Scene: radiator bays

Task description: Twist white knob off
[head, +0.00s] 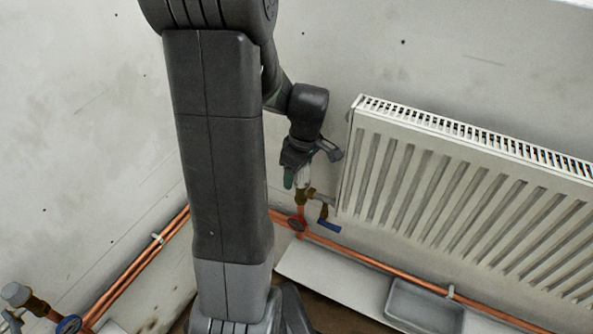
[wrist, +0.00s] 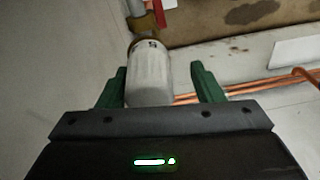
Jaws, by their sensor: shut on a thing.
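The white knob (wrist: 150,75) sits on a brass valve (wrist: 148,22), pointing toward my wrist camera. In the head view the knob (head: 304,178) shows partly, just above the brass valve (head: 302,196) at the radiator's lower left corner. My gripper (wrist: 158,82) has its green fingers on both sides of the knob and is shut on it. The left finger lies close against the knob; a gap seems to show beside the right finger from this angle. In the head view my gripper (head: 294,170) covers part of the knob.
The white radiator (head: 450,195) is close on the right. A grey tray (head: 425,306) lies below the radiator. Another valve with a grey knob (head: 16,294) is at lower left.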

